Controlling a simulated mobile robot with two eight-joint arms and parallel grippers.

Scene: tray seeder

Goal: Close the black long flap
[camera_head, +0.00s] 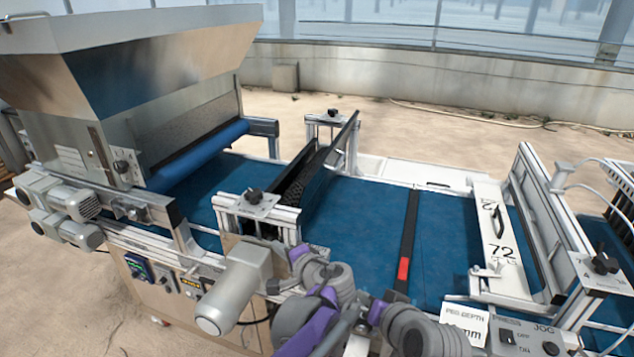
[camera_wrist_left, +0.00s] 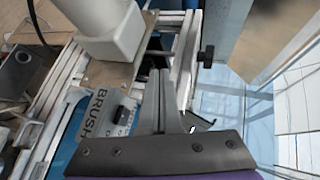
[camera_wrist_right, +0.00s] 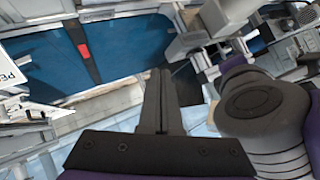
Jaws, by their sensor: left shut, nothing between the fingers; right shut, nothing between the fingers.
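The black long flap (camera_head: 330,160) stands raised and tilted across the blue belt, beside the dark brush roller (camera_head: 296,178) in the middle of the machine. My left gripper (camera_wrist_left: 160,75) is shut and empty in the left wrist view, over the aluminium frame by the BRUSH label (camera_wrist_left: 97,108). My right gripper (camera_wrist_right: 160,75) is shut and empty in the right wrist view, low at the machine's near side. In the head view both arms come in at the bottom centre, and their fingertips are hard to make out. Neither gripper visibly touches the flap.
The blue belt (camera_head: 370,215) carries a black strip with a red mark (camera_head: 404,268). A white plate marked 72 (camera_head: 497,235) crosses it at right. A metal hopper (camera_head: 130,60) stands at left. A grey motor (camera_head: 235,285) sticks out near my left arm.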

